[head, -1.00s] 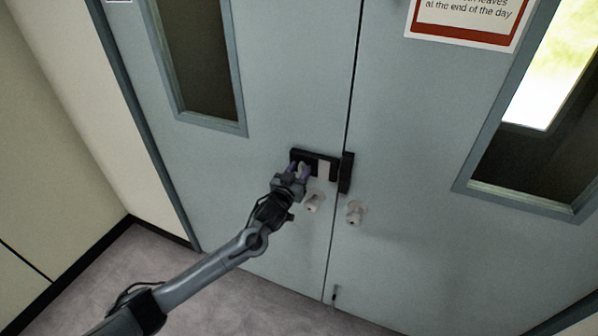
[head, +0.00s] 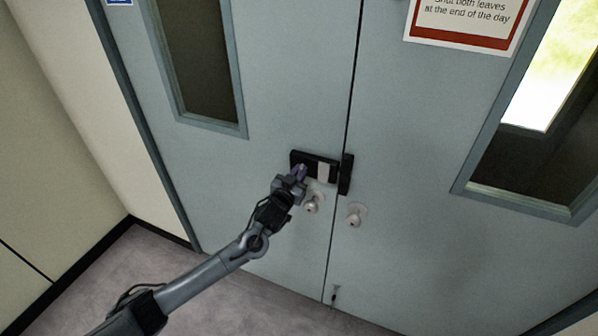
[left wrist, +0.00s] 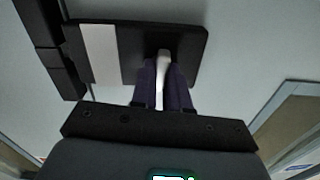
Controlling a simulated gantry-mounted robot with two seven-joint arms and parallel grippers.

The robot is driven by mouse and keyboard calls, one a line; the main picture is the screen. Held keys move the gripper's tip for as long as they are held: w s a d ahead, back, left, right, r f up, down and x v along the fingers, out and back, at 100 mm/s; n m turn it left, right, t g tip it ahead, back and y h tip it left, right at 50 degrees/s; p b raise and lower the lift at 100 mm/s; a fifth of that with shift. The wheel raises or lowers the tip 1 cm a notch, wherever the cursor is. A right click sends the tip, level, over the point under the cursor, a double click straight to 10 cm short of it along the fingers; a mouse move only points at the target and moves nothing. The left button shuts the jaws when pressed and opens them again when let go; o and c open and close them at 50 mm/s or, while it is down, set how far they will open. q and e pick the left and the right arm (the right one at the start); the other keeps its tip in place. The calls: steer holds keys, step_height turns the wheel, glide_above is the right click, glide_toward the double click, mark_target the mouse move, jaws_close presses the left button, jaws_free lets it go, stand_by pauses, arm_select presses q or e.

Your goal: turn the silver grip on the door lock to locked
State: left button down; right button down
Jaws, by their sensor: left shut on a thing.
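The door lock is a black plate (head: 300,157) with a pale strip (head: 322,172), on the left door leaf beside the seam. It also shows in the left wrist view (left wrist: 190,42). A black keeper (head: 346,174) sits on the right leaf, close beside the lock. My left gripper (head: 300,173) is at the left part of the lock. In the left wrist view its purple fingers (left wrist: 163,82) are shut on the silver grip (left wrist: 163,58), which stands upright in the picture. The fingers hide much of the grip. I cannot tell whether the bolt is in the keeper. My right gripper is out of view.
Two round knobs (head: 312,204) (head: 354,217) stick out below the lock, one on each leaf. A small bolt (head: 335,293) is low by the seam. A red-framed sign (head: 465,22) hangs on the right leaf. The floor (head: 125,262) in front is clear.

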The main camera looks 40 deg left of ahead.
arm_select(q)
steer(key=shift+d+f+m+p, duration=0.1)
steer(key=shift+m+p, duration=1.9)
steer(key=shift+m, duration=2.15)
steer(key=shift+d+f+m+p, duration=0.1)
steer(key=shift+m+p, duration=1.9)
steer(key=shift+m, duration=2.15)
steer(key=c, duration=1.1)
jaws_free()
